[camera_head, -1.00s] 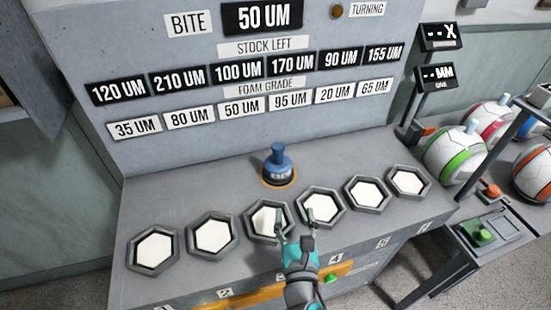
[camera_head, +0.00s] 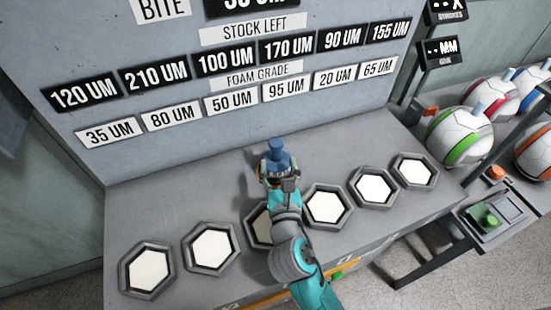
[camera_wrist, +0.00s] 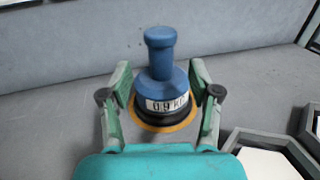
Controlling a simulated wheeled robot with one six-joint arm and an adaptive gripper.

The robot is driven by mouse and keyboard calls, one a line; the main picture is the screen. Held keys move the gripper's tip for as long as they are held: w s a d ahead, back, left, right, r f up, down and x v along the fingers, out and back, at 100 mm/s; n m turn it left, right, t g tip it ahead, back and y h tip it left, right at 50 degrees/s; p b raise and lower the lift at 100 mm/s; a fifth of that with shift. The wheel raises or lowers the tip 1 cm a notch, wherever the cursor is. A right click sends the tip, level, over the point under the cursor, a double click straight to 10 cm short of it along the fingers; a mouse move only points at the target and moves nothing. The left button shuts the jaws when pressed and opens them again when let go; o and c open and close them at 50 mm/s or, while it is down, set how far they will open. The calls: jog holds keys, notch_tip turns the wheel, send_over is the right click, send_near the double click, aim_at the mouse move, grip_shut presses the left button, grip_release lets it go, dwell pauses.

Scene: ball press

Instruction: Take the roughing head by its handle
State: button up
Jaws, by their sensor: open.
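The roughing head is a blue, bell-shaped piece with an upright knob handle (camera_head: 276,148). It stands on an orange ring on the grey bench, behind the row of hexagonal pads. In the wrist view the roughing head (camera_wrist: 162,80) is upright, with a white label reading about "0.9 KG" and a dark base. My gripper (camera_head: 277,172) is at the roughing head, and its fingers hide part of it in the head view. In the wrist view my gripper (camera_wrist: 161,95) is open, with one finger on each side of the blue body and gaps showing.
Several hexagonal frames with white pads (camera_head: 326,205) line the bench front. A panel with number plates (camera_head: 228,59) rises behind the bench. The bench left of the roughing head is clear.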

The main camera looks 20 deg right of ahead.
aim_at(277, 154)
jog(key=shift+x, duration=3.25)
jog(key=shift+s+f, duration=0.1)
jog(key=shift+f, duration=0.05)
grip_shut()
